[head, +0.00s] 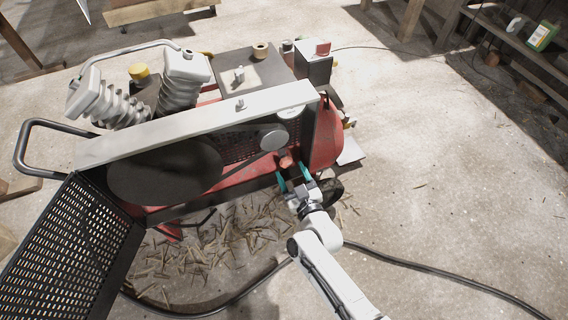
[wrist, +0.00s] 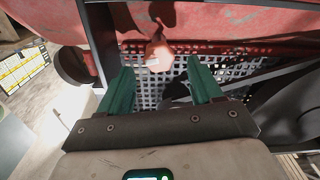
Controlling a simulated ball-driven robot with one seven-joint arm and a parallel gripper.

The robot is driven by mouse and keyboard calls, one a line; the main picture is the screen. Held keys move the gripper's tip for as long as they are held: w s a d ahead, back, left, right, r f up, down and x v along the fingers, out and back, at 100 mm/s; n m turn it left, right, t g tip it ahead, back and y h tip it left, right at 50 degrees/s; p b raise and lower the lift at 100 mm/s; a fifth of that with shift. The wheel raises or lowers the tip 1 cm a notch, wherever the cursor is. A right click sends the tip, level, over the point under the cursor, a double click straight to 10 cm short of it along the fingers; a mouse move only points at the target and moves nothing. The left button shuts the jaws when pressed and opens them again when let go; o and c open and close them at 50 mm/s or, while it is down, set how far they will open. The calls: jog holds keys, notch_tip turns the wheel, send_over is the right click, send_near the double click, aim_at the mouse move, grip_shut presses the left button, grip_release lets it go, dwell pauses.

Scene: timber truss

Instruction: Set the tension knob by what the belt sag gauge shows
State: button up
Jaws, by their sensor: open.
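The tension knob (head: 286,161) is a small orange-red knob at the lower right of the open belt housing. In the wrist view the knob (wrist: 158,56) shows a pale mark on its face, just beyond my fingertips. My gripper (head: 292,175) is open, its teal fingers pointing at the knob. In the wrist view the fingers (wrist: 160,75) stand apart on either side of it, with nothing between them that I can see gripped. The dark belt (head: 243,166) runs from the large flywheel (head: 165,172) to a grey pulley (head: 273,137). A pale dial (head: 291,112) may be the sag gauge; its reading is too small to tell.
The red compressor tank (head: 325,150) lies behind the housing. The perforated guard (head: 70,245) hangs open at left. A black hose (head: 440,270) crosses the floor, and wood shavings (head: 205,245) lie below. The floor at right is mostly clear. A yellow-and-white card (wrist: 22,68) shows at left in the wrist view.

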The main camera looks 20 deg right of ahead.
aim_at(286, 164)
jog(key=shift+w+b, duration=0.65)
jog(key=shift+w, duration=1.9)
jog(key=shift+c, duration=0.4)
jog(key=c, duration=0.9)
jog(key=shift+r+n+p, duration=0.15)
jog(key=shift+n+p, duration=0.55)
jog(key=shift+c, duration=0.3)
jog(key=shift+f+n+p, duration=0.2)
jog(key=shift+n+p, duration=0.15)
jog(key=shift+n, duration=0.85)
jog(key=o, duration=1)
jog(key=shift+o, duration=0.2)
